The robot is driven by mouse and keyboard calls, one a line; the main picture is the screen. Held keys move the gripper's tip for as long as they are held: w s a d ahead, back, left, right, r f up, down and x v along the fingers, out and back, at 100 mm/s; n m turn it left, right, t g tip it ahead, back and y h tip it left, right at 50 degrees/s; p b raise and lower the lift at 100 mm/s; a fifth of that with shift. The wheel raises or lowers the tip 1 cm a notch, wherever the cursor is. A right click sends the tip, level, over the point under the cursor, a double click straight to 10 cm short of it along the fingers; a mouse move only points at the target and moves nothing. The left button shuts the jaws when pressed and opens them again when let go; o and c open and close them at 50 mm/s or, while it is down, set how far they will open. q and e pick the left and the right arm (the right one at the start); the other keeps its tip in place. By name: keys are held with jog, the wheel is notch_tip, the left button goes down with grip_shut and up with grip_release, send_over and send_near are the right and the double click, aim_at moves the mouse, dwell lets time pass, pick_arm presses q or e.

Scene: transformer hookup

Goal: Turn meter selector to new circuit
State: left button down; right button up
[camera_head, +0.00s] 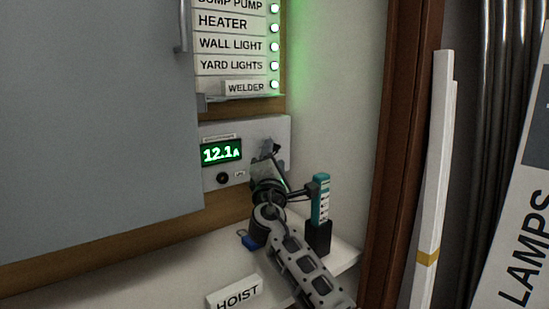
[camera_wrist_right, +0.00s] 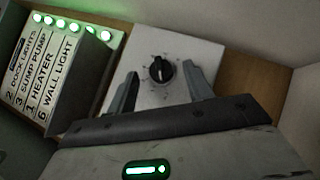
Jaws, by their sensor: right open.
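The meter panel (camera_head: 213,132) is a pale plate on the wooden board, with a green display (camera_head: 221,153) reading 12.1A. In the head view my right gripper (camera_head: 268,162) is in front of the panel's right part and hides the selector. In the wrist view my right gripper (camera_wrist_right: 165,74) is open, one finger on each side of the knob. Whether the fingers touch it cannot be told. My left gripper is out of view.
A labelled circuit list (camera_head: 230,45) with green lamps is above the panel. A grey door (camera_head: 95,120) stands at left. Below is a pale shelf (camera_head: 190,262) with a HOIST label (camera_head: 234,293). A teal tester-like object (camera_head: 320,198) stands right of my wrist.

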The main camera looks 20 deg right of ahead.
jog(key=shift+w+d+r, duration=0.2)
jog(key=shift+w+d, duration=0.05)
jog(key=shift+w, duration=0.3)
